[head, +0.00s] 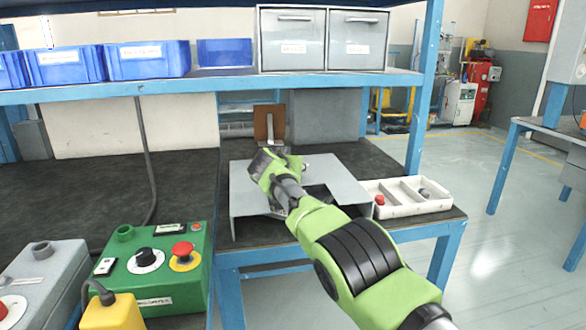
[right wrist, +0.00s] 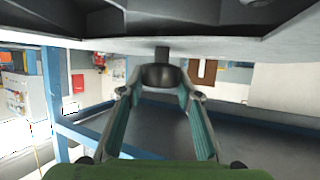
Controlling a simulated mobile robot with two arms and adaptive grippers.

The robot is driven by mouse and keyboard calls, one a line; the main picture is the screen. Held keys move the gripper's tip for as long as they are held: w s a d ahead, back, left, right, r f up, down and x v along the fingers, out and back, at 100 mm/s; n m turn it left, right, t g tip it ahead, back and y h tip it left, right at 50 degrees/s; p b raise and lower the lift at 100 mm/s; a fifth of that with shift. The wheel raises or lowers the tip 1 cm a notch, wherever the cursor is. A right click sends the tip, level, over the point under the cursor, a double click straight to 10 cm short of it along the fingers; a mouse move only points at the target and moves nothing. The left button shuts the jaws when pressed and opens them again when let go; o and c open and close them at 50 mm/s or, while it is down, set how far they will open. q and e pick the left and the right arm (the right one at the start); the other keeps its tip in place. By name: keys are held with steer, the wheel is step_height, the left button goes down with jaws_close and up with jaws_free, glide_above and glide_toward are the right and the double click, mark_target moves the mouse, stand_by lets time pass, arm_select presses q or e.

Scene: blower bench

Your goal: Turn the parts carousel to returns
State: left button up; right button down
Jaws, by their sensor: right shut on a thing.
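A grey sheet-metal housing (head: 320,172) with a cut-out front stands on the bench's right part. I cannot clearly make out a turntable or a "returns" label; the arm hides part of the opening. My right arm reaches in from the lower right, with its hand over the left of the housing; its fingertips are hidden in the head view. In the right wrist view my right gripper (right wrist: 160,88) is shut on a dark knob (right wrist: 160,74), one finger on each side. The knob meets a grey plate (right wrist: 120,43) above it. My left gripper is not in view.
A white divided tray (head: 405,207) with a red part and a grey part sits right of the housing. A green control box (head: 155,262) stands at front left. A brown board (head: 268,122) stands behind. The blue shelf (head: 190,83) with bins spans above. The dark bench top's left is mostly clear.

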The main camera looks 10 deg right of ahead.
steer(key=shift+a+f, duration=0.15)
steer(key=shift+f, duration=0.05)
steer(key=c, duration=1.8)
jaws_free()
steer(key=shift+c, duration=0.2)
steer(key=o, duration=0.4)
steer(key=shift+s+r, duration=0.15)
steer(key=shift+s+a+r, duration=0.25)
steer(key=shift+s+a, duration=0.05)
steer(key=shift+a, duration=0.1)
steer(key=shift+s+r, duration=0.15)
steer(key=shift+s, duration=0.45)
steer(key=shift+v, duration=4.95)
